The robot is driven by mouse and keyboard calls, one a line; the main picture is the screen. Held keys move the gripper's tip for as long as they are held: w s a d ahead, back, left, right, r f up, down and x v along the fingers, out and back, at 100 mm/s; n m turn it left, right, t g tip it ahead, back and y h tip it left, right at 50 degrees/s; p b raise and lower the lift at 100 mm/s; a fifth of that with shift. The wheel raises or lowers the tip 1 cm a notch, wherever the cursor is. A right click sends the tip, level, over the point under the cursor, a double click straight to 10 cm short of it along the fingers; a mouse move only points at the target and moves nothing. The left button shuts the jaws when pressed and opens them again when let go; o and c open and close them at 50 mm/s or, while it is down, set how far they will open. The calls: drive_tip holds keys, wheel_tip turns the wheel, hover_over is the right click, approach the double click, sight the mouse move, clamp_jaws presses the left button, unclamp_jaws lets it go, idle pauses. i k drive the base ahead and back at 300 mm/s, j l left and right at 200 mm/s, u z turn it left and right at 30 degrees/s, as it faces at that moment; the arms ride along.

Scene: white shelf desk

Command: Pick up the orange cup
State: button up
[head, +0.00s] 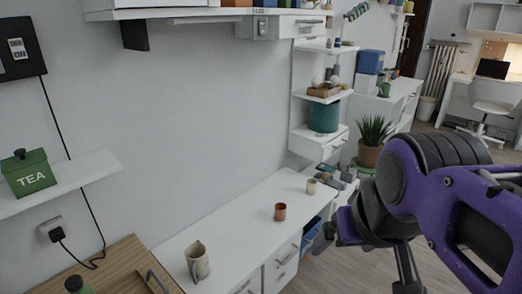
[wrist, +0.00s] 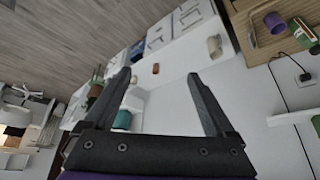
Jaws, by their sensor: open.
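The orange cup (head: 280,211) stands upright on the white desk top (head: 242,215), near its front edge in the head view. In the wrist view the small orange cup (wrist: 156,69) shows in the gap between my fingertips, but well beyond them. My gripper (wrist: 158,75) is open and empty, with its two dark fingers spread wide. In the head view my purple arm is at the right, and my gripper is to the right of the desk, apart from the cup.
A beige pitcher (head: 197,261) stands at the desk's near end, and a small pale cup (head: 311,186) stands farther back. A wooden tray (head: 118,268) is at lower left. A wall shelf (head: 75,181) holds a green tea box (head: 28,172). A potted plant (head: 371,141) stands beyond the desk.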

sight(279, 207)
drive_tip(key=i+l+u, duration=0.1)
drive_tip(key=u, duration=0.65)
drive_tip(key=i+l+u, duration=0.15)
drive_tip(key=l+u, duration=0.15)
drive_tip(key=i+l+u, duration=0.1)
drive_tip(key=l+u, duration=0.55)
drive_tip(key=l, duration=0.55)
drive_tip(key=i+l+u, duration=0.1)
drive_tip(key=l, duration=1.55)
drive_tip(key=i+u, duration=0.05)
